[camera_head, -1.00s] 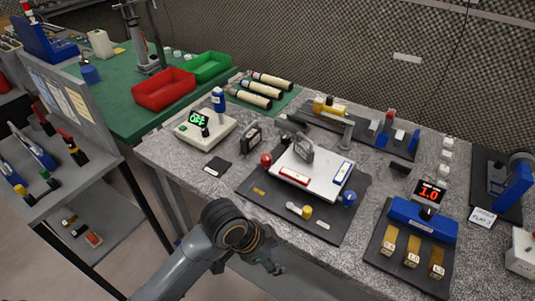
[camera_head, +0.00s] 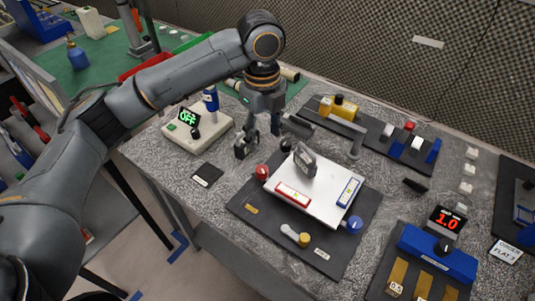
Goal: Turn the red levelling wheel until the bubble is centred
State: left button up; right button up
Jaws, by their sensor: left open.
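The red levelling wheel (camera_head: 262,171) sits at the left corner of a white tilting plate (camera_head: 318,208) on a dark base. A blue wheel (camera_head: 354,224) is at the plate's right corner. A red-framed vial (camera_head: 293,194) and a blue-framed vial (camera_head: 349,192) lie on the plate; their bubbles are too small to make out. My left gripper (camera_head: 263,130) points down, open, behind and above the red wheel, apart from it. No object shows between its fingers. My right gripper is out of view.
A grey block (camera_head: 305,162) stands on the plate. A yellow knob (camera_head: 304,240) is on the base's front. A white box with a green OFF display (camera_head: 190,136) stands left. A blue unit reading 1.0 (camera_head: 428,247) stands right.

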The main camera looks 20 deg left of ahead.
aim_at(263, 170)
pick_arm(q)
jog(key=f, duration=0.4)
jog(key=f+p, duration=0.1)
jog(key=f, duration=0.7)
jog(key=shift+a+f, duration=0.25)
jog(key=shift+f, duration=0.1)
grip_shut()
jog(key=shift+p, duration=0.4)
